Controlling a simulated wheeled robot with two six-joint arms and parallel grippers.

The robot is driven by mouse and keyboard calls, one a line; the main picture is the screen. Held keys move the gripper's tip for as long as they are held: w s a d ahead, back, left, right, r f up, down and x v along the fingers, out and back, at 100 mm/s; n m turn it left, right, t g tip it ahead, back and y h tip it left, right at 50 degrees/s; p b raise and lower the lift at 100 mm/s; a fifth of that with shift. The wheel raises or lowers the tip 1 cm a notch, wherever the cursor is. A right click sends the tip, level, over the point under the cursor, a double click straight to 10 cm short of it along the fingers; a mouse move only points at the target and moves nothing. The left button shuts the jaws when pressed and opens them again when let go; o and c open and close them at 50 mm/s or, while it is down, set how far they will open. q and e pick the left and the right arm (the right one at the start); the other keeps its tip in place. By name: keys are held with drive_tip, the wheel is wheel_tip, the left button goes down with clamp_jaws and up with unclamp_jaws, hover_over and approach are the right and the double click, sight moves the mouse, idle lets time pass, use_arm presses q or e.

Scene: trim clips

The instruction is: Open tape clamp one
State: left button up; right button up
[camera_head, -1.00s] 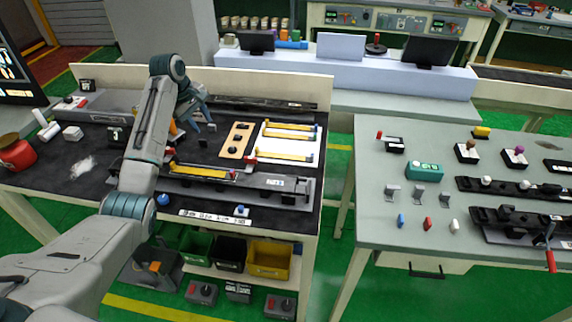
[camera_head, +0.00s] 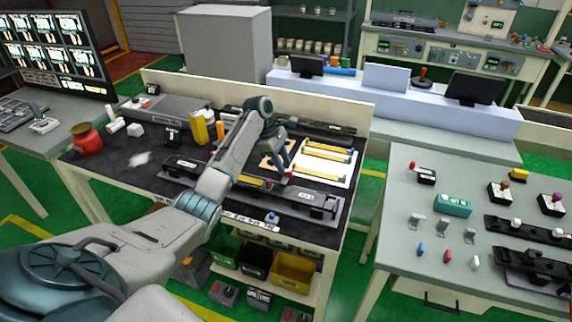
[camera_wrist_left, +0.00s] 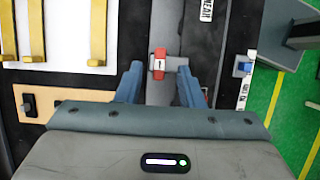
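A red tape clamp (camera_wrist_left: 158,62) with a pale mark lies on the grey trim fixture (camera_wrist_left: 165,22) in the left wrist view. My left gripper (camera_wrist_left: 160,70) is open over it. Its two blue-grey fingertips are on either side of the clamp, with a gap at each side. In the head view my left gripper (camera_head: 283,164) points down at the right part of the dark fixture (camera_head: 190,167), beside a yellow strip (camera_head: 254,181). The clamp is mostly hidden there. I cannot tell which number it bears. My right gripper is not in view.
A white board (camera_head: 344,175) with yellow strips lies right behind the gripper. A wooden switch plate (camera_wrist_left: 42,97) shows in the wrist view. A small blue part (camera_head: 272,216) is near the table's front edge. A yellow block (camera_head: 199,128) stands at the back left.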

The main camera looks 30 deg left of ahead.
sight(285, 176)
use_arm(q)
drive_tip(key=shift+x, duration=0.95)
drive_tip(key=shift+d+f, duration=0.1)
drive_tip(key=shift+f, duration=0.25)
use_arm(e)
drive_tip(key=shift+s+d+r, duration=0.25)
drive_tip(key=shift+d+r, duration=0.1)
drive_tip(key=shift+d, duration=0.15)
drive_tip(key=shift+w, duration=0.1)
use_arm(q)
drive_tip(key=c, duration=0.6)
clamp_jaws()
drive_tip(key=shift+r, duration=0.1)
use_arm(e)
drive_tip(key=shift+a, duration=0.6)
